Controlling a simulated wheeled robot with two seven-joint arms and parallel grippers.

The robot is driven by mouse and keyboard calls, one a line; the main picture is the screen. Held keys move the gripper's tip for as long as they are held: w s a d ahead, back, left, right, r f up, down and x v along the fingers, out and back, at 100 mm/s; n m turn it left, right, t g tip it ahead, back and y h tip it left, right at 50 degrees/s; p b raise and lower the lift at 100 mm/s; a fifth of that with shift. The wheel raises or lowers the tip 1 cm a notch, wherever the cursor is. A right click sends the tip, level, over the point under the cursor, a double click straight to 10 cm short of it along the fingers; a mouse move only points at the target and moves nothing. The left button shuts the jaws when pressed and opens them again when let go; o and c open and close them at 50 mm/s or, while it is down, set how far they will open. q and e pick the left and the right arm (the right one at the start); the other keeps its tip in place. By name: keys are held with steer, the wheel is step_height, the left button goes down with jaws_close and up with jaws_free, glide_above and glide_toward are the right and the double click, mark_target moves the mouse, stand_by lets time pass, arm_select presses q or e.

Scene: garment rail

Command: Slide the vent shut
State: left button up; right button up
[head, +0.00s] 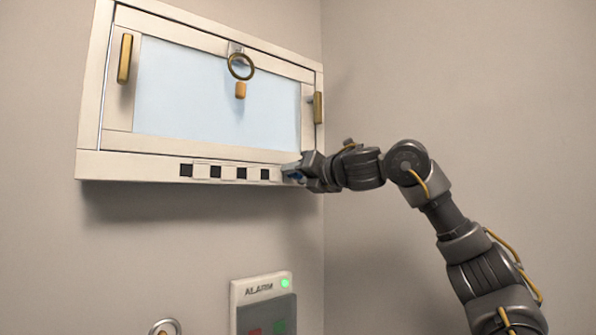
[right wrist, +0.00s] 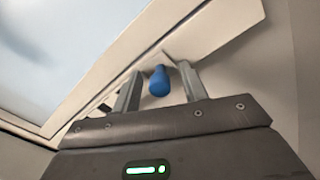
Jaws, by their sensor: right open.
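The vent (head: 228,173) is a strip along the window's bottom frame. Several dark square slots show in it, separated by pale pieces, so it stands open. A blue knob (right wrist: 159,82) shows between the fingers of my right gripper (right wrist: 158,88) in the right wrist view. In the head view, my right gripper (head: 292,171) is at the right end of the strip and largely hides the knob. Its jaws are apart, one finger on each side of the knob; I cannot tell whether either touches it. My left gripper is not in view.
Above is a framed window (head: 215,95) with brass side handles and a brass ring (head: 241,66) with an orange pull (head: 240,90). An alarm box (head: 264,303) with a green light is on the wall below.

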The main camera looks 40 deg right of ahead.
mark_target(277, 175)
jaws_close()
steer(key=shift+w+a+f+b, duration=0.15)
steer(key=shift+a+b, duration=0.35)
steer(key=shift+a, duration=1.25)
steer(key=shift+c, duration=1.2)
jaws_free()
steer(key=shift+d, duration=0.1)
steer(key=shift+o, duration=1.1)
steer(key=shift+a, duration=0.25)
